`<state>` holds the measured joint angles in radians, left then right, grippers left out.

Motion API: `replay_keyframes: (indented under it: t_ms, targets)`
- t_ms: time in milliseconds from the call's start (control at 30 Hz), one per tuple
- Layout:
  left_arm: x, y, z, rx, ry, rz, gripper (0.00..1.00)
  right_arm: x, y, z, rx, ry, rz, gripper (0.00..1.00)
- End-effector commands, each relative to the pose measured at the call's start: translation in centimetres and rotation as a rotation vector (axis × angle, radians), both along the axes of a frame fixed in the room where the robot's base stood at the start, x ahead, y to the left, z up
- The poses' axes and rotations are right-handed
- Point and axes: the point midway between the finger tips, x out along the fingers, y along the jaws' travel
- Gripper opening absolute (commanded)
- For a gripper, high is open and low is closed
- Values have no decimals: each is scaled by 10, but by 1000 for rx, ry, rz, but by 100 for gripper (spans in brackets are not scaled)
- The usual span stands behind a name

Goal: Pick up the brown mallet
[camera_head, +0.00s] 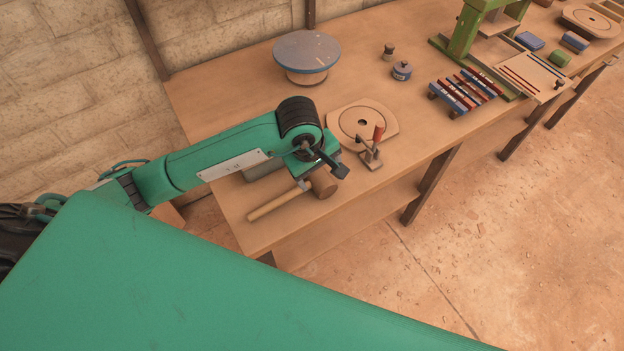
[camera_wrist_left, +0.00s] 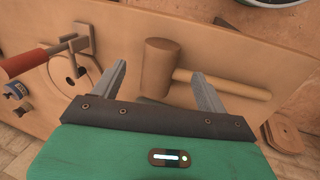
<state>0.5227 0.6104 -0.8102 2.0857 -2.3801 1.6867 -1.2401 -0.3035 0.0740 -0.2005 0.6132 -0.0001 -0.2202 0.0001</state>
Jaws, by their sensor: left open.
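The brown mallet (camera_head: 284,200) lies on the wooden workbench near its front edge, with its head to the right and its pale handle to the left. In the left wrist view the mallet's head (camera_wrist_left: 158,68) shows between the two fingers, and its handle passes behind the finger on the right. My left gripper (camera_head: 342,171) is above the bench near the mallet's head; in the wrist view its fingers (camera_wrist_left: 162,80) are spread and hold nothing. Whether the fingers touch the mallet cannot be told. My right gripper is not in view.
A toggle clamp with a red handle (camera_head: 379,132) stands close to the right of my left gripper, by a round-holed wooden plate (camera_head: 345,117). A turntable (camera_head: 306,52) stands farther back. A rack of coloured bars (camera_head: 461,94) and a green press (camera_head: 465,35) stand to the right.

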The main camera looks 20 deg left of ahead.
Motion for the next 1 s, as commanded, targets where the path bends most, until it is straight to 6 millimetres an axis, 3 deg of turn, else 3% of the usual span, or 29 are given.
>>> replay_keyframes:
  t_ms: [333,600,900,933,1000]
  targets:
    - [4,-4,-26,-1,4,1,75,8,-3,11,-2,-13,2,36]
    - [11,-7,-60,-2,3,2,75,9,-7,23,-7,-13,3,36]
    - [13,-7,-67,-1,-1,0,75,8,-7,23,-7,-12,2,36]
    - [13,-7,-67,-1,-1,0,73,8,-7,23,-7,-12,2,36]
    - [13,-7,-67,-1,-1,0,60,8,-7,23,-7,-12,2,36]
